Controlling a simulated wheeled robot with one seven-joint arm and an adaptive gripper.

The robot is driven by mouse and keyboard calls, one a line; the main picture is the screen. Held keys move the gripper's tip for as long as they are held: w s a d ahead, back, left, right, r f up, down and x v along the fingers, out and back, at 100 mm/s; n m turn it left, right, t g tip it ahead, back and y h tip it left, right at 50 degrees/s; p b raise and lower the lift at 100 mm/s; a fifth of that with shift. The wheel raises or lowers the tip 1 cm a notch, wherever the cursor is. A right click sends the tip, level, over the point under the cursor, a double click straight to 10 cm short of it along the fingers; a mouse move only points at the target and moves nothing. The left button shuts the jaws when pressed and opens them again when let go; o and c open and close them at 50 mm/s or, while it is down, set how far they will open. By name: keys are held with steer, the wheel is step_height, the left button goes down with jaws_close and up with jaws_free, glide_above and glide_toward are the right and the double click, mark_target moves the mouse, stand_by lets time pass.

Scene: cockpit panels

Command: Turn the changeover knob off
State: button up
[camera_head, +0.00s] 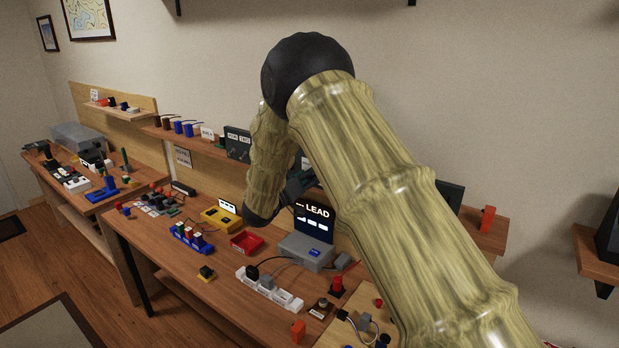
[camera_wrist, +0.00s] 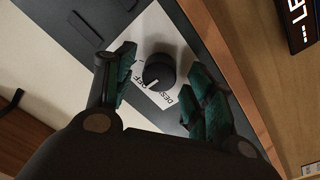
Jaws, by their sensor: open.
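The changeover knob (camera_wrist: 158,72) is a round black knob on a white label plate (camera_wrist: 155,30) in the wrist view. The plate is fixed to a dark grey panel (camera_wrist: 190,40). Lettering reading OFF and DESK is printed beside the knob; a small pale mark shows on the knob near the OFF side. My gripper (camera_wrist: 163,65) is open, with one green-padded finger on each side of the knob. I cannot tell whether either finger touches it. In the head view, my arm hides the knob and most of the gripper.
A grey device with a lit screen (camera_head: 314,217) stands on the workbench below my arm. A power strip (camera_head: 270,290), a red tray (camera_head: 247,242) and a yellow box (camera_head: 220,219) are also there. A wall shelf (camera_head: 190,140) with small items runs behind.

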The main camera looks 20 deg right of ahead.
steer(key=v, duration=1.1)
steer(key=shift+s+a, duration=0.2)
steer(key=shift+a, duration=0.15)
steer(key=shift+f, duration=0.1)
